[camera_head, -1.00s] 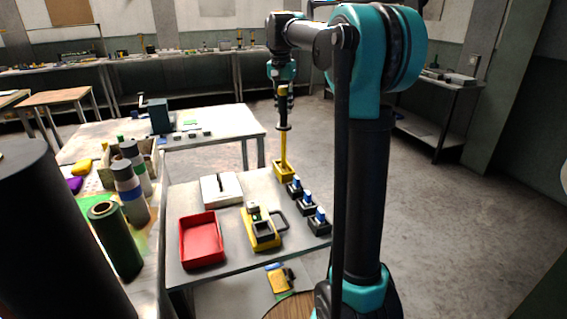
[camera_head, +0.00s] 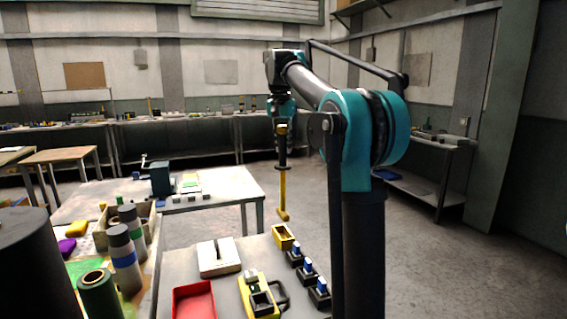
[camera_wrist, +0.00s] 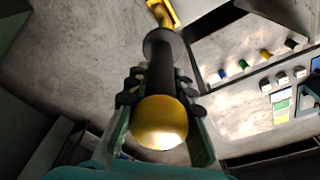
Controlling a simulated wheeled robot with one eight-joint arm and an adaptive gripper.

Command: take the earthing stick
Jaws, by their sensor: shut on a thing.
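The earthing stick (camera_head: 283,187) is a yellow rod with a black handle and guard disc. It hangs upright below my gripper (camera_head: 281,133), its lower end clear above the yellow holder (camera_head: 283,236) on the table. In the wrist view my gripper (camera_wrist: 158,95) is shut around the stick's black handle (camera_wrist: 160,72), with the yellow end cap nearest the camera. The stick's far yellow end (camera_wrist: 162,14) also shows there. The yellow holder looks empty.
Several black holders with blue tops (camera_head: 308,272) stand beside the yellow holder. A white block (camera_head: 219,262), a red tray (camera_head: 190,303) and a yellow device (camera_head: 250,296) share the table. A second table (camera_head: 222,187) stands behind. Open floor lies to the right.

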